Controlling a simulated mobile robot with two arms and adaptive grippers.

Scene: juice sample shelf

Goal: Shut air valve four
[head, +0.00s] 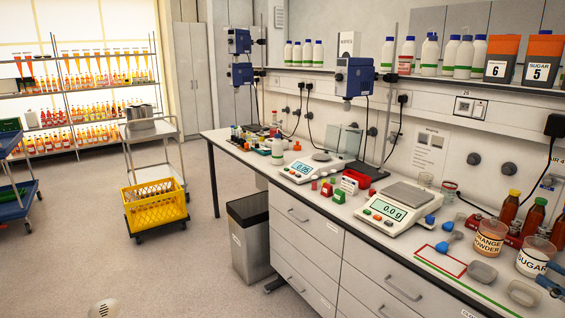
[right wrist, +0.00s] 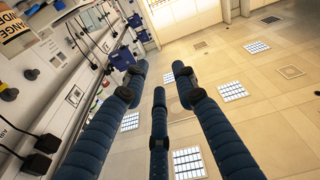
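A label that seems to read "AIR 4" (head: 553,160) is on the wall rail at the right edge of the head view. A small blue-grey fitting (head: 547,182) sits just below it; its handle position is too small to tell. My right gripper (head: 552,283) shows only as blue fingertips at the lower right edge, over the bench and apart from the fitting. In the right wrist view its three blue fingers (right wrist: 159,78) are spread and empty, with the wall to their left. My left gripper is not in view.
Brown bottles (head: 510,207), an orange powder tub (head: 489,238) and a sugar tub (head: 533,257) stand on the bench below the label. A black plug (head: 554,125) with a cable is on the wall nearby. A balance (head: 397,208) stands further left.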

